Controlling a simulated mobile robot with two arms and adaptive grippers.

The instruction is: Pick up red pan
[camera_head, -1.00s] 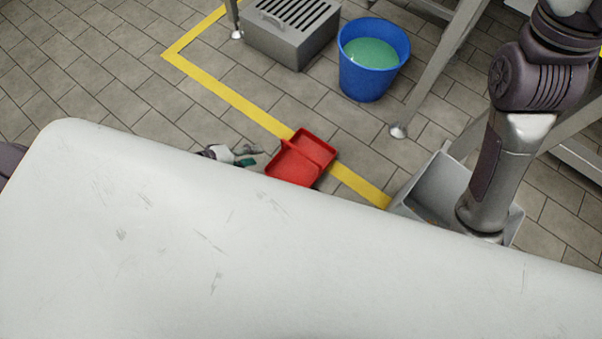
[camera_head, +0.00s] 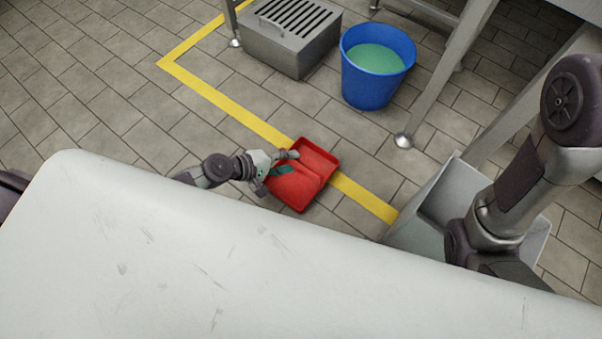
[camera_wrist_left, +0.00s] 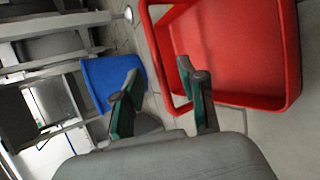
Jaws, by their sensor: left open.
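The red pan (camera_head: 316,160) rests on the tiled floor across the yellow line, past the far edge of the white surface in the head view. It fills the upper right of the left wrist view (camera_wrist_left: 232,45), with a bar along its near side. My left gripper (camera_head: 284,163) is over the pan's left part. In the left wrist view the open green-padded fingers (camera_wrist_left: 160,92) are apart; the right finger overlaps the pan's edge bar and the left one is outside it. Contact cannot be told. My right arm comes in at the right; its gripper is hidden.
The white surface (camera_head: 200,260) fills the foreground. A blue bucket (camera_head: 370,90) with green liquid, a grey slotted metal box (camera_head: 290,55) and metal legs stand beyond. A grey bin (camera_head: 425,210) is right of the pan. Open floor lies to the left.

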